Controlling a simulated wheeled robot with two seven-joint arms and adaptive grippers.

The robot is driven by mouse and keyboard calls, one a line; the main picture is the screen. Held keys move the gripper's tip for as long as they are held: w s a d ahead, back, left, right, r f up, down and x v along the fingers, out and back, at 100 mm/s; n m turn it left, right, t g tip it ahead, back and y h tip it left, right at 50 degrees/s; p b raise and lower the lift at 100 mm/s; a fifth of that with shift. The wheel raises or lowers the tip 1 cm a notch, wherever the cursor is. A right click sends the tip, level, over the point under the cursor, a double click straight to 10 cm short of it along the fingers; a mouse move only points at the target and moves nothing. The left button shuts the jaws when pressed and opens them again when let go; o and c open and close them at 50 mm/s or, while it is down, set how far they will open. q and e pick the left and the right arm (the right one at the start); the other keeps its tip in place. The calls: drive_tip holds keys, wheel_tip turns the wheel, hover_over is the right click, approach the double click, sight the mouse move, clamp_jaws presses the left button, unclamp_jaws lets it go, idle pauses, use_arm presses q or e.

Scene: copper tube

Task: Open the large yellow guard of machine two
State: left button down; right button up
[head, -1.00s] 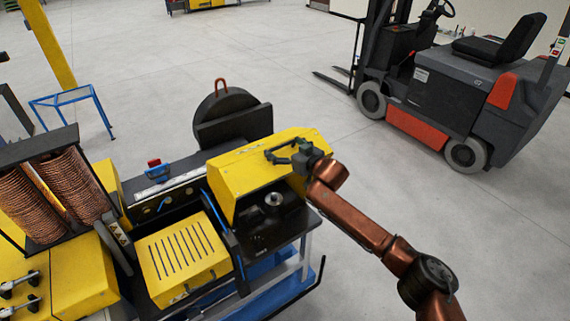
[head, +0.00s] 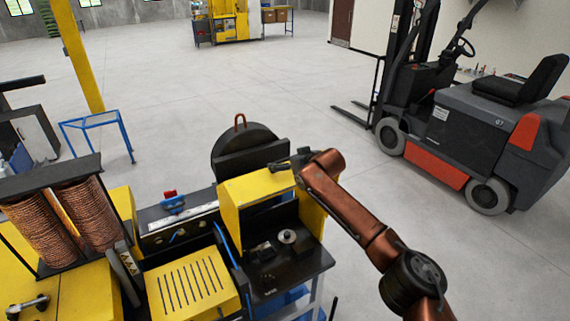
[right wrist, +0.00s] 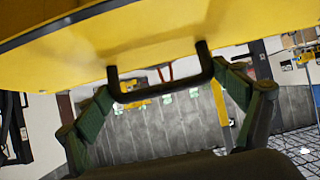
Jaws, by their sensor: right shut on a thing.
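The large yellow guard (head: 262,186) of the machine is swung up, and the dark work space beneath it is exposed, with a round metal part (head: 287,236) inside. My right gripper (head: 290,164) is at the guard's upper edge. In the right wrist view, the guard (right wrist: 160,38) fills the top and its black handle (right wrist: 162,94) hangs from it. The fingers of my right gripper (right wrist: 166,95) are shut on this handle, one at each side. In the head view the handle is mostly hidden by the gripper. My left gripper is not in view.
A slotted yellow cover (head: 190,284) and copper coils (head: 68,226) are to the left of the guard. A black disc-shaped housing (head: 243,146) stands behind it. A forklift (head: 460,130) is parked at the right. The floor between is clear.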

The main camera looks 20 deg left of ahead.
drive_tip(key=shift+d, duration=0.1)
drive_tip(key=o, duration=1.4)
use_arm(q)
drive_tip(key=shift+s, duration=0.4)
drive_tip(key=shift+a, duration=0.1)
use_arm(e)
drive_tip(key=shift+s+d+r, duration=0.15)
drive_tip(key=shift+s, duration=0.05)
drive_tip(key=v, duration=1.1)
drive_tip(key=shift+d, duration=0.15)
